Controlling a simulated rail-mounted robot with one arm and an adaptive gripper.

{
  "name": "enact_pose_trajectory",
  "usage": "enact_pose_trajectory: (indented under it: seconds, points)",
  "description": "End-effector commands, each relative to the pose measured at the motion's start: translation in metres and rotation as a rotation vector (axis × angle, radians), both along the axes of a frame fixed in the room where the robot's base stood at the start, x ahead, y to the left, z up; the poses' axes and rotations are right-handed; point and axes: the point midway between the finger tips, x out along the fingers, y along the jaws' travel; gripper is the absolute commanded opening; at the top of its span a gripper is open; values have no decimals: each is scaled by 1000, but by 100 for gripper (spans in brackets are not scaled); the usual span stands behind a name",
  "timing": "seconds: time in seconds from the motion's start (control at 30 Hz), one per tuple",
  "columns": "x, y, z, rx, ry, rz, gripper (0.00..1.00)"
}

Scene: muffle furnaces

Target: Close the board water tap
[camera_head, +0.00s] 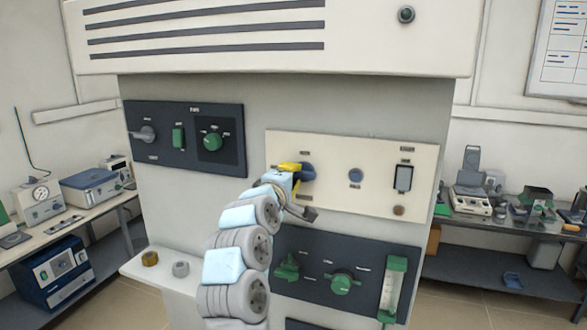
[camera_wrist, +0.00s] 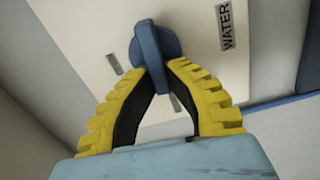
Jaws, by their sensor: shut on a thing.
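The water tap is a blue knob with a bar handle on the cream panel. In the head view the tap (camera_head: 307,172) sits at the panel's left part, partly covered by my gripper (camera_head: 294,168). In the wrist view the tap (camera_wrist: 154,45) is at the top middle, beside a label reading WATER (camera_wrist: 226,27). My gripper's yellow fingers with black pads (camera_wrist: 156,72) are shut on the lower part of the bar handle. The handle points down toward the gripper in the wrist view, nearly in line with it.
The cream panel (camera_head: 340,205) also bears a small blue round button (camera_head: 355,175) and a rocker switch (camera_head: 403,178). A dark panel with green knobs (camera_head: 342,283) lies below, and another dark panel (camera_head: 187,135) is at upper left. A white shelf (camera_head: 160,283) juts out at lower left.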

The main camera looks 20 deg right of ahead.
Motion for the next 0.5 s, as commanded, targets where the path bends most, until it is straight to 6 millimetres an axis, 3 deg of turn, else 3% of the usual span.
enact_pose_trajectory:
  seconds: [0.5]
  points:
    - [0,-2,-4,-70,61,-3,0]
